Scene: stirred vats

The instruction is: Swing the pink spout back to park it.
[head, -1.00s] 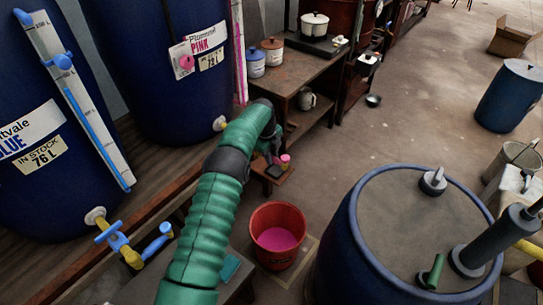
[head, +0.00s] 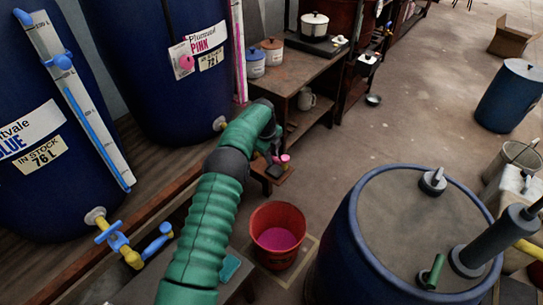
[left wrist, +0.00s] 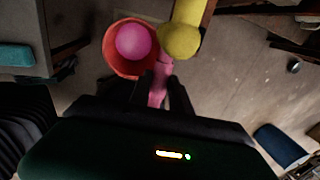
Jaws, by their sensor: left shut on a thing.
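The pink spout (left wrist: 160,82) shows in the left wrist view between the dark fingers of my left gripper (left wrist: 161,92), which is shut on it. A yellow tap part (left wrist: 180,38) is just beyond the spout. In the head view my left gripper (head: 274,150) is partly hidden by its own wrist. A small pink end (head: 285,158) shows beside it. The vat labelled PINK (head: 150,90) stands behind at the left. A red bucket (head: 264,212) with pink liquid stands on the floor below, to the left of the spout in the wrist view. My right gripper is not in view.
The blue-labelled vat (head: 40,190) with its yellow and blue tap (head: 122,245) is at left. A large blue drum (head: 345,235) stands at front right. A bench (head: 300,80) with pots stands behind.

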